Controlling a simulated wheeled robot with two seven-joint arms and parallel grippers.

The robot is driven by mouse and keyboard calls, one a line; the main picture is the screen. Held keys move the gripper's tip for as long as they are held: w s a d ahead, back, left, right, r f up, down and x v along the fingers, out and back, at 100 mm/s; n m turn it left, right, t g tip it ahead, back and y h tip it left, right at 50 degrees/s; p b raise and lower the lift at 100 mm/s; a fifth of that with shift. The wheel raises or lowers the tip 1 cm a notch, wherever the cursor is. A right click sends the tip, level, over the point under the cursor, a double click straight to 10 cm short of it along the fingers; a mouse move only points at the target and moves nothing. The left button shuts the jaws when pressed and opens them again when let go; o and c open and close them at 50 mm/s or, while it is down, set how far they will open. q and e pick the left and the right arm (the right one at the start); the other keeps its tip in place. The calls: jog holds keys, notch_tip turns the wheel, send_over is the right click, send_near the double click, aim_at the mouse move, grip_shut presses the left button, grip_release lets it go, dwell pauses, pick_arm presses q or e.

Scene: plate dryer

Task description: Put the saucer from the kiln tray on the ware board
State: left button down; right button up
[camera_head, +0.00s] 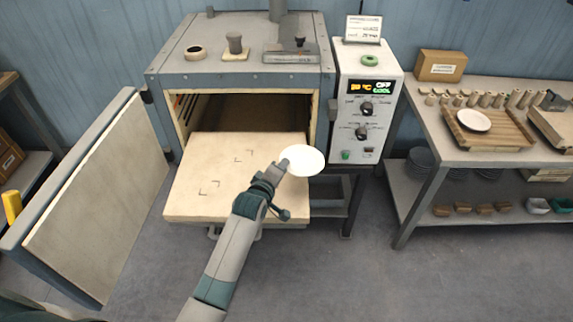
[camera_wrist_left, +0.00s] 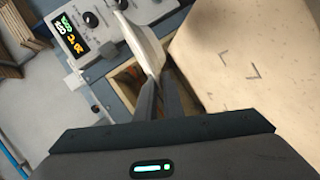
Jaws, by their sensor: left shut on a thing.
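My left gripper (camera_head: 284,166) is shut on a white saucer (camera_head: 307,160) at its edge. It holds the saucer over the right front part of the kiln tray (camera_head: 195,178), partly past the tray's right edge. In the left wrist view the saucer (camera_wrist_left: 145,42) shows nearly edge-on between the fingers (camera_wrist_left: 158,86), and the pale tray (camera_wrist_left: 265,55) lies to the right with corner marks on it. The wooden ware board (camera_head: 507,138) is on the bench at the right, with another white saucer (camera_head: 473,120) on it. My right gripper is not in view.
The kiln (camera_head: 240,78) is open, its door (camera_head: 95,195) swung out to the left. A control box (camera_head: 366,120) stands right of the kiln. The bench (camera_head: 430,140) holds small cylinders and a cardboard box (camera_head: 441,65). Floor between kiln and bench is clear.

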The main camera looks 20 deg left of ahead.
pick_arm(q)
jog(key=s+r+y+b, duration=0.1)
jog(key=s+r+b, duration=0.3)
jog(key=s+b, duration=0.7)
jog(key=s, duration=0.6)
jog(key=shift+s+r+n, duration=0.15)
jog(key=shift+s+n, duration=0.05)
jog(key=shift+n, duration=0.2)
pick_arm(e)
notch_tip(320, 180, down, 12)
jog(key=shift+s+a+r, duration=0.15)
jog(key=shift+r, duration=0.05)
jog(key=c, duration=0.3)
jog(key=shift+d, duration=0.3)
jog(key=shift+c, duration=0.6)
